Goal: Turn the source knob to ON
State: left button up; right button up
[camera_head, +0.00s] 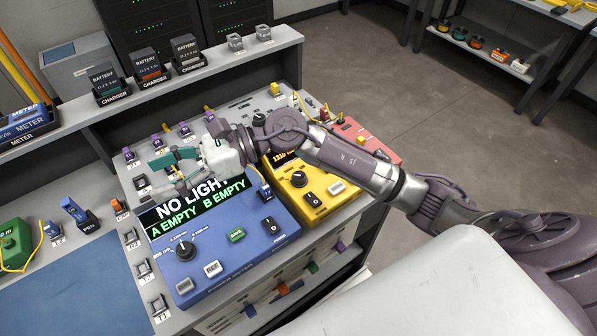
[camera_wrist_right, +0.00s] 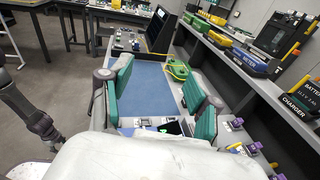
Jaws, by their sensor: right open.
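The yellow unit (camera_head: 318,207) has a black round knob (camera_head: 299,179), which I take to be the source knob, and a black rocker switch beside it. Its display is partly hidden by my right arm, and I cannot read the knob's setting. The blue unit (camera_head: 232,262) reads "NO LIGHT", "A EMPTY B EMPTY" and has its own black knob (camera_head: 185,249). My right gripper (camera_head: 170,171) is over the back left of the blue unit, left of the yellow knob and apart from it. Its teal fingers stand open and empty in the right wrist view (camera_wrist_right: 160,98).
A red unit (camera_head: 371,140) stands right of the yellow one. Battery chargers (camera_head: 151,80) line the raised shelf behind. Small labelled sockets surround the units.

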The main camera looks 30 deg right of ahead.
jog(key=w+d+f+n+g+h, duration=0.1)
jog(key=d+f+n+h, duration=0.2)
jog(key=f+h, duration=0.15)
jog(key=n+h, duration=0.4)
jog(key=h, duration=0.9)
send_near(299, 176)
jog(key=shift+g, duration=0.4)
jog(key=f+p, duration=0.1)
jog(key=f, duration=0.2)
jog(key=f+p, duration=0.1)
jog(key=f, duration=0.2)
jog(key=f+p, duration=0.1)
jog(key=f, duration=0.2)
jog(key=shift+w+d, duration=0.2)
jog(key=shift+w, duration=0.05)
jog(key=c, duration=1.2)
